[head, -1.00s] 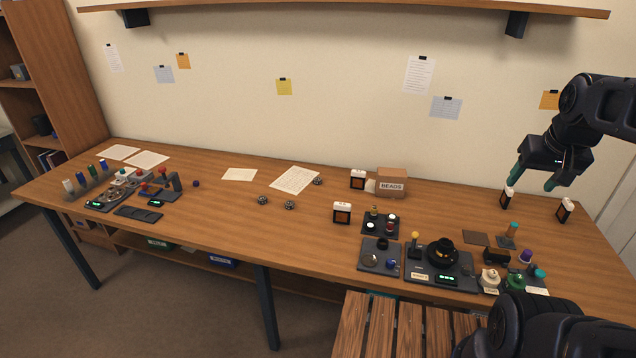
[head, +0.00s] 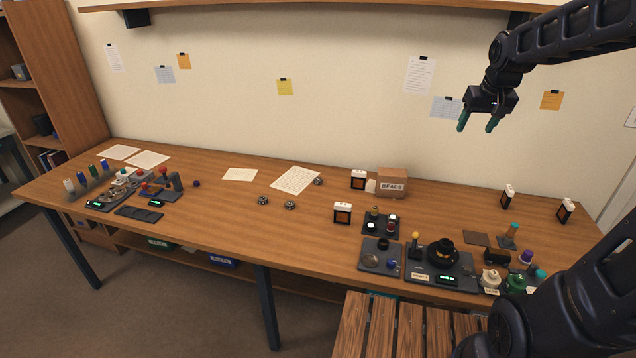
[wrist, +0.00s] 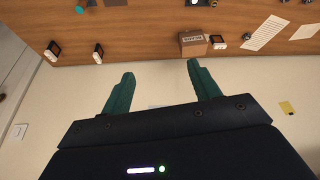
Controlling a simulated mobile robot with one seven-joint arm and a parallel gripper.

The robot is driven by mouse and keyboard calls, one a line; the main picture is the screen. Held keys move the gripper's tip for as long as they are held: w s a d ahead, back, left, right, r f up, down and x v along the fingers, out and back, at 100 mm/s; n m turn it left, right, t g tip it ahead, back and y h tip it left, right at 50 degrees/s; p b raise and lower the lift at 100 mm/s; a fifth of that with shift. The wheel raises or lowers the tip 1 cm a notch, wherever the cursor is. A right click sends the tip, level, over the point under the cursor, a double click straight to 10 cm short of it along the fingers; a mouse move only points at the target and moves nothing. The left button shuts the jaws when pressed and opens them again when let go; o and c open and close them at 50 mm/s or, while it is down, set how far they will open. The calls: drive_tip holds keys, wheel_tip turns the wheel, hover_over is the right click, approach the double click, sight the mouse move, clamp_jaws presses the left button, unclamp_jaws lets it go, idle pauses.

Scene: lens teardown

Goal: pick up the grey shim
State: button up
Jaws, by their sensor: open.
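I cannot make out a grey shim for certain in either view; the small parts on the right of the bench are too small to tell apart. The lens work station (head: 425,275) holds a black round part (head: 443,251) at the right of the bench. A dark tray (head: 370,258) next to it carries a round disc, a black ring and a blue piece. My gripper (head: 478,124) is open and empty, high above the back right of the bench, in front of the wall. Its teal fingers (wrist: 160,90) are apart with nothing between them in the wrist view.
A cardboard box marked BEADS (head: 392,183) stands at the back, also in the wrist view (wrist: 193,44). Small black-and-white blocks (head: 343,213) stand around. A small tray (head: 366,230) holds little jars. The bench (head: 230,210) is mostly clear mid-left. A shelf (head: 300,8) runs above.

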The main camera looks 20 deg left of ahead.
drive_tip(key=w+a+f+n, duration=0.2)
drive_tip(key=w+a+f, duration=0.1)
drive_tip(key=w+a, duration=0.75)
drive_tip(key=n+g+y, duration=0.1)
drive_tip(key=n+y, duration=0.1)
drive_tip(key=n, duration=0.2)
hover_over(318, 179)
drive_tip(key=s+d, duration=0.1)
drive_tip(key=d, duration=0.1)
drive_tip(key=f, duration=3.4)
drive_tip(key=shift+s+a+f, duration=0.15)
drive_tip(key=shift+a+f, duration=0.05)
drive_tip(key=shift+f, duration=0.1)
drive_tip(key=shift+s+x, duration=0.15)
drive_tip(key=shift+x, duration=1.15)
drive_tip(key=shift+s+x, duration=0.15)
drive_tip(key=shift+x, duration=1.15)
drive_tip(key=c, duration=1.1)
